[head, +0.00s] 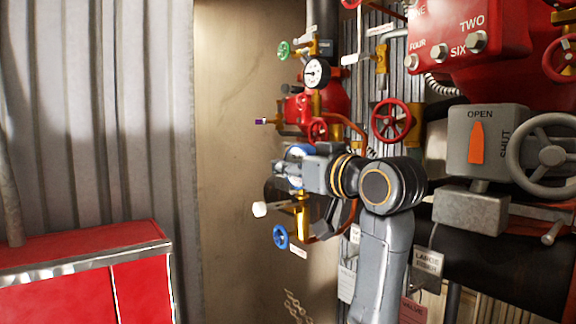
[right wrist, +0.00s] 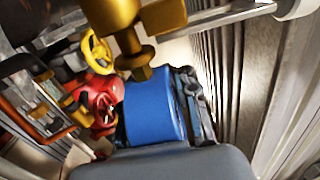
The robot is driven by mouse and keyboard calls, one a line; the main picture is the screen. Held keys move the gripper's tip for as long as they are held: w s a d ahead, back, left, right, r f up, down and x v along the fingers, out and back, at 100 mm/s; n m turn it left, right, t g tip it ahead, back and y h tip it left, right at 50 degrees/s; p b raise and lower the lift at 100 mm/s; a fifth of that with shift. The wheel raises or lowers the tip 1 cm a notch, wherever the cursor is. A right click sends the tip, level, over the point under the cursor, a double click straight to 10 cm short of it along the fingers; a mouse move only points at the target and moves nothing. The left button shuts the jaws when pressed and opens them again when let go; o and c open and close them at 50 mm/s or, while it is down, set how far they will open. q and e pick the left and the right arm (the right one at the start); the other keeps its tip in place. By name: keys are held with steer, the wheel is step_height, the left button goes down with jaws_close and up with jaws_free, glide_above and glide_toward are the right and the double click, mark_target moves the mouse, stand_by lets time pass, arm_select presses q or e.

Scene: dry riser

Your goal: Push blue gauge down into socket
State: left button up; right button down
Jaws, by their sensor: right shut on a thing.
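The blue gauge (right wrist: 152,108) shows in the right wrist view as a blue cylinder between the fingers of my right gripper. In the head view only a bit of blue and white of the gauge (head: 298,151) shows at the gripper's far end. My right gripper (head: 290,168) is shut on it. A brass fitting (right wrist: 118,25) lies right by the gauge's end in the right wrist view; I cannot tell whether the gauge is seated in it. In the head view a brass pipe (head: 303,215) stands just below the gripper. My left gripper is not in view.
A white-faced gauge (head: 316,73), red valve wheel (head: 391,120) and green knob (head: 284,50) sit above and around my right arm. A blue wheel (head: 280,237) is below. A grey OPEN/SHUT box (head: 487,140) stands right. A red cabinet (head: 80,285) is lower left.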

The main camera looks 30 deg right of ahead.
steer(key=shift+f+b, duration=0.5)
steer(key=shift+f, duration=0.3)
stand_by(0.4)
steer(key=c, duration=1)
jaws_free()
steer(key=shift+o, duration=0.2)
steer(key=shift+s, duration=0.1)
steer(key=s+d, duration=0.1)
steer(key=s, duration=1)
steer(key=shift+s+d, duration=0.35)
steer(key=shift+d, duration=0.05)
